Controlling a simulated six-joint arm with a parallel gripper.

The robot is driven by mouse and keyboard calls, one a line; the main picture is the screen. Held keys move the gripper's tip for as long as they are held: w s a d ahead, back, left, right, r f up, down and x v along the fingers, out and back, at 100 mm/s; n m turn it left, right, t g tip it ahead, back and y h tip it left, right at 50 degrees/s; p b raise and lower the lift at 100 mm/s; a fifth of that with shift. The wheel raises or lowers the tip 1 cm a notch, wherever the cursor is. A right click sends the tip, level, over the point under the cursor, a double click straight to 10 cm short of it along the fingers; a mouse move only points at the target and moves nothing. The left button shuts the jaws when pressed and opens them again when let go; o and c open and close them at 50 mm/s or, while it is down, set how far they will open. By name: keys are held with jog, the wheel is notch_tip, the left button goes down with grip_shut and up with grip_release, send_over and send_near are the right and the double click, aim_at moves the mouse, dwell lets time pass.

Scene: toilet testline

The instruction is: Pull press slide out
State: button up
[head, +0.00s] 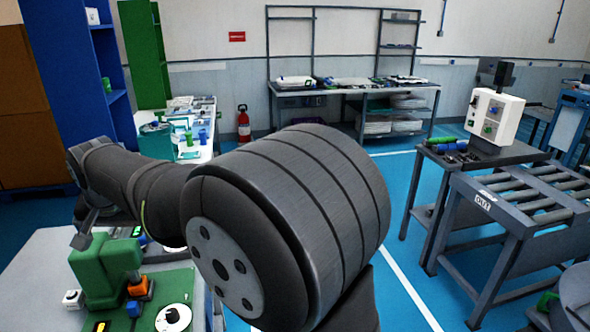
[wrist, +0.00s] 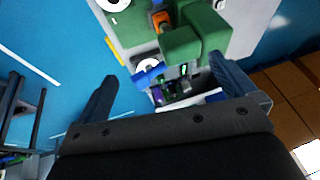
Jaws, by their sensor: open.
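The green press (head: 105,268) stands at the lower left in the head view, with an orange part (head: 139,287) at its foot. In the wrist view the green press (wrist: 181,46) and the orange part (wrist: 160,20) show at the top, beyond my fingers. I cannot make out the slide clearly as a separate part. My gripper (wrist: 162,68) is open and nothing shows held between its fingers. A blue part (wrist: 148,76) shows between the fingertips in the picture, seemingly farther off.
A white dial (head: 173,318) sits on the green plate beside the press. A red extinguisher (head: 243,123) stands by the back wall. A roller table (head: 525,200) and a white control box (head: 495,115) are at right. Blue floor lies open between.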

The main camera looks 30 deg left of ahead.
jog(key=c, duration=1.2)
jog(key=t+h, duration=0.1)
jog(key=t, duration=0.1)
send_near(130, 308)
jog(key=x, duration=1)
jog(key=shift+w+a+f, duration=0.1)
jog(key=shift+w+a, duration=0.05)
grip_shut()
